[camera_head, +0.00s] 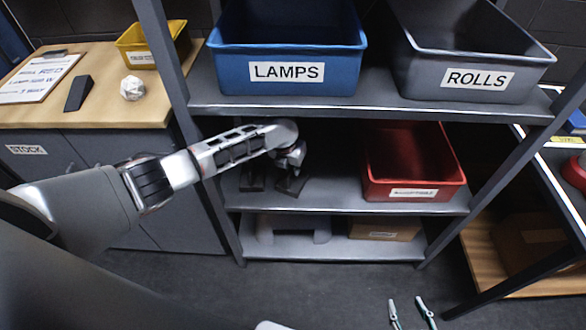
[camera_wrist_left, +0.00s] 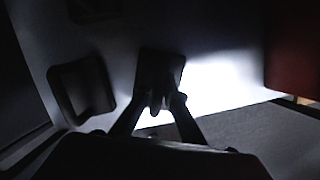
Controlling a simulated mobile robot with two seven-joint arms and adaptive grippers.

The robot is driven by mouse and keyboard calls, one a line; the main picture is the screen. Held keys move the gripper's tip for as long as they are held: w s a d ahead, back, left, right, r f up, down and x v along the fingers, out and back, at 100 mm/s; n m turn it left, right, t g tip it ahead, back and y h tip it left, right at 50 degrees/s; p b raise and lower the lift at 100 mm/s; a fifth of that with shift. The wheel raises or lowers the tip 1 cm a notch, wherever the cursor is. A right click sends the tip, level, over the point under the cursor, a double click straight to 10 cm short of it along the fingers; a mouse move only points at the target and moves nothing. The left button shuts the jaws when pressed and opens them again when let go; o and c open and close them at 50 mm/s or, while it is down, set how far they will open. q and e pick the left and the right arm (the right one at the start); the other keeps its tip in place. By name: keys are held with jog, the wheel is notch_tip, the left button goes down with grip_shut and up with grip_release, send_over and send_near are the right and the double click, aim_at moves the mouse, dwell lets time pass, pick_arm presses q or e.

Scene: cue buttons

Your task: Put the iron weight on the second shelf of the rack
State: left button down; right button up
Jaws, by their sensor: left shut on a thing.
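The rack (camera_head: 350,108) has three visible shelf levels. My left arm reaches in under the top one, and my left gripper (camera_head: 292,158) is low over the middle shelf (camera_head: 335,192). It is shut on a dark block, apparently the iron weight (camera_head: 291,184), at or just above the shelf surface; contact is unclear. In the left wrist view my left gripper (camera_wrist_left: 155,103) has its fingers at the near end of the dark iron weight (camera_wrist_left: 165,66). My right gripper (camera_head: 407,303) shows only as two spread fingertips at the bottom edge, empty.
Another dark object (camera_head: 253,178) stands left of the weight, also in the left wrist view (camera_wrist_left: 83,88). A red bin (camera_head: 410,192) fills the middle shelf's right side. Blue LAMPS (camera_head: 288,85) and grey ROLLS (camera_head: 477,90) bins stand above. Rack posts flank the arm.

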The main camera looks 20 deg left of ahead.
pick_arm(q)
jog(key=shift+w+r, duration=0.25)
jog(key=shift+r, duration=0.1)
jog(key=c, duration=2.5)
grip_release()
jog(key=shift+s+f, duration=0.2)
jog(key=shift+f, duration=0.1)
jog(key=shift+c, duration=0.2)
jog(key=o, duration=0.4)
